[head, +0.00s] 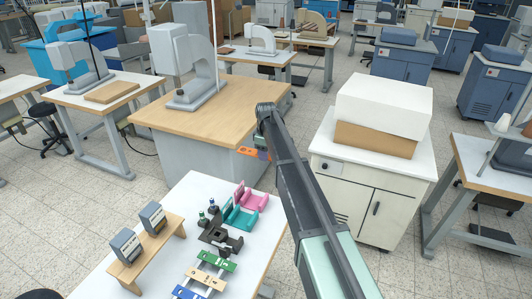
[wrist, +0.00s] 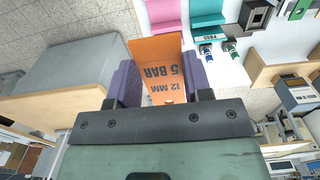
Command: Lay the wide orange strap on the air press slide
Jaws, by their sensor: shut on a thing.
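My gripper (head: 256,153) is over the gap between the white table and the wooden-topped bench. In the wrist view its purple fingers (wrist: 158,78) are shut on the orange strap (wrist: 157,52), a wide flat piece printed "12 MM 5 BAR". The strap's orange end also shows in the head view (head: 248,151), apart from the table. On the white table stand a pink holder (head: 247,198), a teal holder (head: 240,215) and a small black device (head: 220,237). I cannot tell which part is the air press slide.
Two small bottles (head: 212,206) stand beside the black device. Green, tan and blue pieces (head: 208,275) lie on a rack at the front. A wooden stand (head: 172,232) holds two grey boxes at the left. A white cabinet (head: 365,185) stands right of my arm.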

